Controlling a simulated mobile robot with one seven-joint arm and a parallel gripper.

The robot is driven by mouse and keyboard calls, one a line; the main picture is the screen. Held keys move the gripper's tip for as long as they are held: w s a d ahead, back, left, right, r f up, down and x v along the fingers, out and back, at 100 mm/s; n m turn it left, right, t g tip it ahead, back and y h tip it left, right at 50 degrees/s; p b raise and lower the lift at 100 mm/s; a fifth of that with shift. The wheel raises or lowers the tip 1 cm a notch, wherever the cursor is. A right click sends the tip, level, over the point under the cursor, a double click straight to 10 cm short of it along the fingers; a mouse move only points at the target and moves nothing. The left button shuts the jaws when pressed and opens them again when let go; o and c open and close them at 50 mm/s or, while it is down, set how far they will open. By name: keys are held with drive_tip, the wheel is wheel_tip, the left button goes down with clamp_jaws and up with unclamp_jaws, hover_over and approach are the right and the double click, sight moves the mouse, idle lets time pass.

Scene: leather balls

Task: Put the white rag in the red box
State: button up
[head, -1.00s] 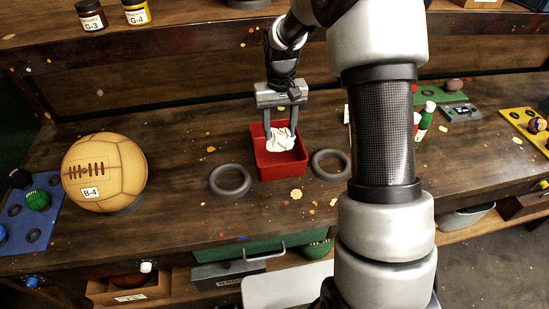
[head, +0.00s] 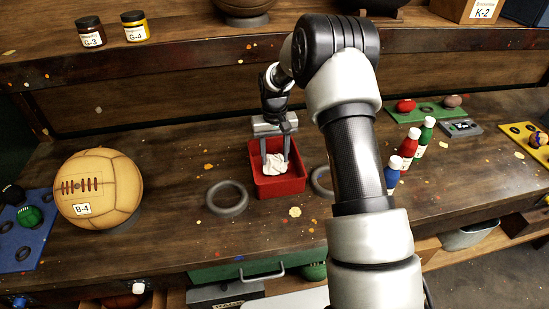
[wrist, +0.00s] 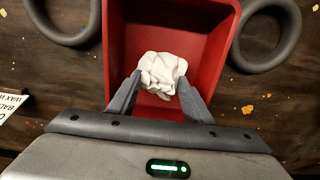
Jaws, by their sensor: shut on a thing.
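The white rag (head: 275,164) is a crumpled bundle inside the red box (head: 296,184), within its walls. In the wrist view the rag (wrist: 160,70) lies between my two fingertips, with the red box (wrist: 217,95) around it. My gripper (head: 275,160) points down into the box from behind and is shut on the rag. I cannot tell whether the rag touches the box floor.
A dark ring (head: 227,198) lies left of the box, and another ring (head: 321,180) lies close on its right, partly behind my arm. A tan ball (head: 98,188) sits at the left. Several bottles (head: 408,146) stand at the right.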

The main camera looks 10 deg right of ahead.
drive_tip(key=shift+f, duration=0.6)
drive_tip(key=shift+f, duration=0.2)
drive_tip(key=o, duration=1)
